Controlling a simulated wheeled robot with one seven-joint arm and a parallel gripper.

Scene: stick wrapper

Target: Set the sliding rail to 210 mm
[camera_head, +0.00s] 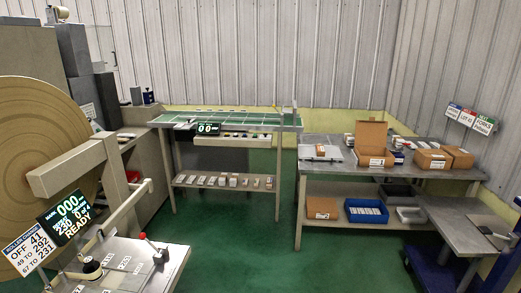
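I cannot tell for certain which part is the sliding rail. A pale bar (118,214) slants above a grey plate (168,262) with white labels at the lower left. A red-topped lever (143,237) and a dark round knob (92,267) stand on that plate. My gripper is not in view.
A large tan roll (35,165) fills the left side. A green-topped bench (275,121) with a small display (208,129) stands at the back. A grey table (420,179) with boxes, and a blue bin (366,211) below, stands right. Green floor (245,235) is open in the middle.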

